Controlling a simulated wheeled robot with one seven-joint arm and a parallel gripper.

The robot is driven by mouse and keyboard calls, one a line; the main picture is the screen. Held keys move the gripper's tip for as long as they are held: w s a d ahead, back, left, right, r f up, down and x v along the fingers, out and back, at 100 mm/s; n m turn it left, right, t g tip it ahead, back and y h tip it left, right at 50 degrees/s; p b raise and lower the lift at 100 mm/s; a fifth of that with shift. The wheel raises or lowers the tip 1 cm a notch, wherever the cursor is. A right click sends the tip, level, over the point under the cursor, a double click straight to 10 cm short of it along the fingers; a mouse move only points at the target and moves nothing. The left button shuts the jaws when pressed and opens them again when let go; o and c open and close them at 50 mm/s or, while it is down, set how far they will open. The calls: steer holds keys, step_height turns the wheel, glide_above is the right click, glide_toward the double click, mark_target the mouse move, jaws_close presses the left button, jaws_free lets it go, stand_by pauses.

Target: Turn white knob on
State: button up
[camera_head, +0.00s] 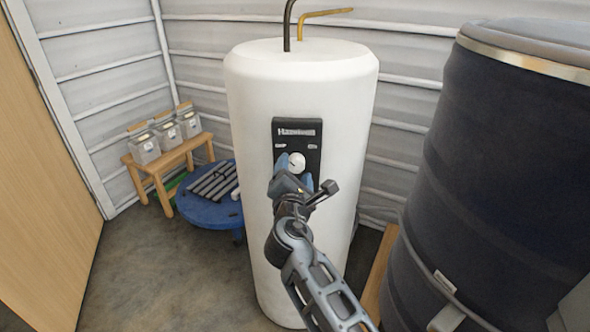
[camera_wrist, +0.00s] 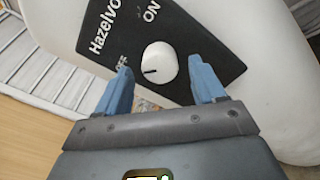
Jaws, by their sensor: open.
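The white knob (camera_head: 297,161) sits on a black panel (camera_head: 311,138) on the front of a white cylindrical tank (camera_head: 250,180). In the wrist view the knob (camera_wrist: 159,62) shows a dark pointer line on its left side, toward the OFF label (camera_wrist: 122,62). The ON label (camera_wrist: 152,12) is above it. My gripper (camera_wrist: 160,78) is open, with one blue finger on each side just below the knob and a gap to it. In the head view my gripper (camera_head: 295,174) is in front of the panel, close under the knob.
A large dark barrel (camera_head: 490,170) stands close on the right. On the left are a wooden bench (camera_head: 165,160) with grey boxes (camera_head: 145,147) and a blue round platform (camera_head: 205,212). Pipes (camera_head: 322,13) rise from the tank top. The floor at front left is clear.

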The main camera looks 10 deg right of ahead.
steer(key=shift+w+d, duration=0.15)
steer(key=shift+w, duration=0.3)
steer(key=c, duration=1.1)
steer(key=shift+o, duration=0.2)
